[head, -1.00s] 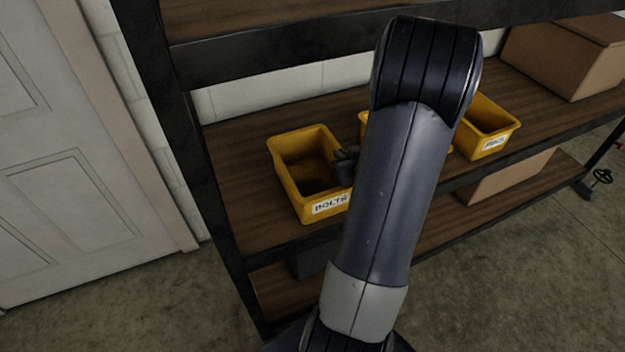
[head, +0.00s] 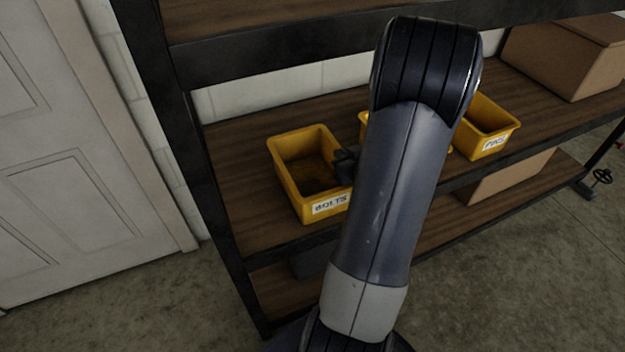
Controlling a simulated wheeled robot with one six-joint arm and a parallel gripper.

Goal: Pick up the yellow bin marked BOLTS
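The yellow bin marked BOLTS (head: 289,190) stands upright on the wooden shelf, left of my arm in the head view. Its label faces the front and its inside looks empty where I can see it. My gripper (head: 346,165) shows only as a small dark part at the bin's right wall. My arm hides the rest of it and the bin's right edge. I cannot tell whether the fingers are open or shut, or whether they touch the wall.
A second yellow bin (head: 364,124) is mostly hidden behind my arm. A third yellow bin (head: 487,128) with a label stands to the right. A cardboard box (head: 570,55) is further right. The dark rack post (head: 190,150) stands left of the bins. Shelf left of the BOLTS bin is clear.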

